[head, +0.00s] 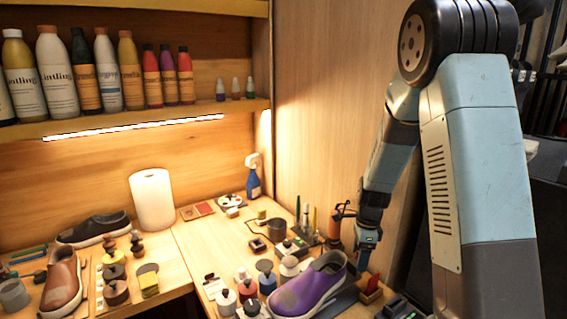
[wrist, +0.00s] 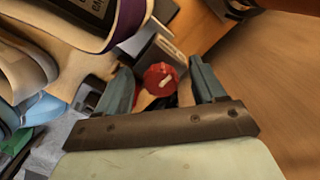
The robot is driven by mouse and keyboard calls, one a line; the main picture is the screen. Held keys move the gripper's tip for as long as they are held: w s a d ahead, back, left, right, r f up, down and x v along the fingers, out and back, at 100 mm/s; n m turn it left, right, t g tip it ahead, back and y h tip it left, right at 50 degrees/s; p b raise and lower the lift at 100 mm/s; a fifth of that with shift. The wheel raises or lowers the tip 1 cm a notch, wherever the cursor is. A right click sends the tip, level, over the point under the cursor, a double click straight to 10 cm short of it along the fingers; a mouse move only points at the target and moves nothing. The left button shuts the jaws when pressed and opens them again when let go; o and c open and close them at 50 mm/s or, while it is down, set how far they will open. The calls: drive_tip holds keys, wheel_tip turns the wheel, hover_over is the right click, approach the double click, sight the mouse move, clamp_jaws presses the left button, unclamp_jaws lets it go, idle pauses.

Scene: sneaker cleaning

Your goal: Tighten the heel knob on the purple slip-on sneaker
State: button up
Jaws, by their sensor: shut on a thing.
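The purple slip-on sneaker (head: 310,287) lies at the front of the bench in the head view, on a dark flat stand. Part of it, with purple trim and a pale sole, shows at the upper left of the wrist view (wrist: 128,20). The red heel knob (wrist: 162,80), with a pale mark on its face, sits by a grey block (wrist: 158,52) near the sneaker. My gripper (wrist: 159,72) is shut on the knob, one blue-grey finger on each side. In the head view my gripper (head: 366,258) is at the sneaker's right end, with its fingertips too small to make out.
Small bottles, jars and brushes crowd the bench left of and behind the sneaker. A blue spray bottle (head: 253,178) and a paper roll (head: 153,199) stand farther back. A brown shoe (head: 61,282) and a dark shoe (head: 94,229) lie at left. A wooden wall (head: 330,110) rises close behind my arm.

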drive_tip(key=shift+w, duration=0.1)
drive_tip(key=m, duration=0.4)
drive_tip(key=shift+w+r, duration=0.1)
idle(0.3)
drive_tip(key=shift+m, duration=0.8)
drive_tip(key=shift+c, duration=0.2)
drive_tip(key=shift+d+m+y, duration=0.1)
drive_tip(key=shift+m+y, duration=0.2)
drive_tip(key=shift+m, duration=0.9)
drive_tip(key=shift+c, duration=0.9)
drive_tip(key=m, duration=0.3)
drive_tip(key=shift+t, duration=0.3)
drive_tip(key=shift+c, duration=0.3)
drive_tip(key=shift+o, duration=0.4)
drive_tip(key=shift+m, duration=0.6)
